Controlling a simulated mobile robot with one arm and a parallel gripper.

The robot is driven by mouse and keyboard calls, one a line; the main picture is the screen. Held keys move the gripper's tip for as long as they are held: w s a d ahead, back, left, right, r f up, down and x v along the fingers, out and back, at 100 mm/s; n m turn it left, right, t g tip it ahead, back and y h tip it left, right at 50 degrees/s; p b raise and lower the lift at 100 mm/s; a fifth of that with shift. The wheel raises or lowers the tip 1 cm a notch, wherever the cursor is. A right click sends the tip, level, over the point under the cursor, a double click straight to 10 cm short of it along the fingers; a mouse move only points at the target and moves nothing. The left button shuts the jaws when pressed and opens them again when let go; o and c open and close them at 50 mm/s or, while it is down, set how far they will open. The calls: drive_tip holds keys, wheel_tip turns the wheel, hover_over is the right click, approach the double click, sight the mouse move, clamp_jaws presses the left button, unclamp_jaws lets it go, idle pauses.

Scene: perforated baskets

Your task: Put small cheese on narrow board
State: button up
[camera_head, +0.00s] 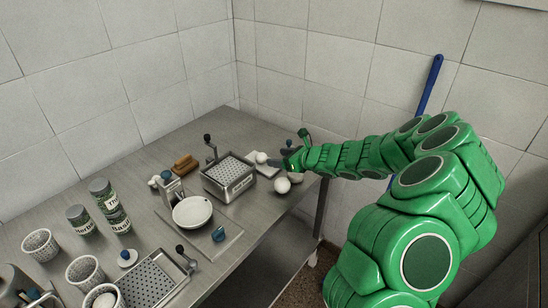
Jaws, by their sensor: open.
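My green arm reaches in from the right, and my open gripper (289,158) is low over the far right end of the metal table. A pale narrow board (264,170) lies just left of it, beside the basket. A small white round piece (262,158), perhaps a small cheese, is at the board's far end, just left of the gripper. I cannot tell if it rests on the board. A larger white round piece (282,185) sits on the table in front of the gripper. The fingertips are small and dark here, and part of the area behind them is hidden.
A perforated metal basket (229,178) with a handle stands left of the board. A white bowl (192,211) sits on a flat board (224,241). Labelled jars (117,214), perforated cups (85,272) and another basket (152,283) crowd the left. Tiled walls close the back.

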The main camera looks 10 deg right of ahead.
drive_tip(key=shift+v, duration=2.45)
